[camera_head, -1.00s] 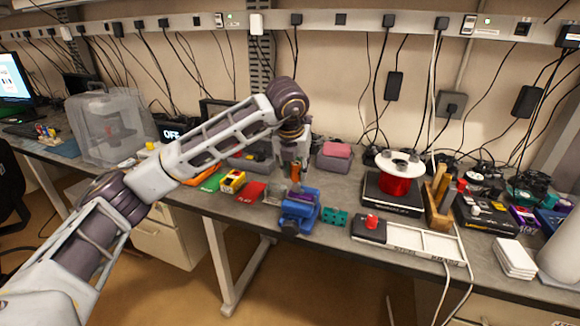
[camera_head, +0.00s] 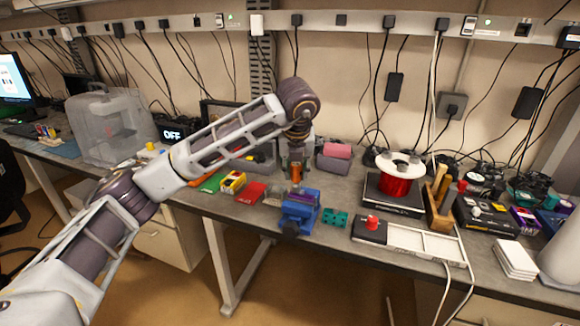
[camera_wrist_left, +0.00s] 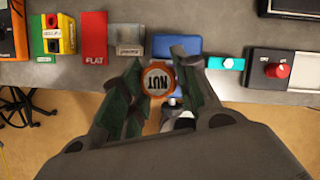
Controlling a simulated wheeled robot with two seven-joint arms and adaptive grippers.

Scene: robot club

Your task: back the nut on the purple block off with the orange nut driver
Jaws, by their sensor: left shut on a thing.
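My left gripper (camera_head: 296,163) is shut on the orange nut driver (camera_head: 296,174), which stands about upright over the blue vise (camera_head: 298,216). In the left wrist view the driver's round orange top, marked NUT (camera_wrist_left: 158,84), sits between the two fingers of my left gripper (camera_wrist_left: 158,76). The blue vise (camera_wrist_left: 177,45) shows behind it. A purple block (camera_head: 308,194) shows at the top of the vise. The nut and the driver's lower tip are hidden, so I cannot tell whether they touch. My right gripper is not in view.
A red FLAT box (camera_wrist_left: 93,38) and a yellow box (camera_head: 231,182) lie left of the vise. A red spool (camera_head: 396,182) stands behind. The bench's front edge is close.

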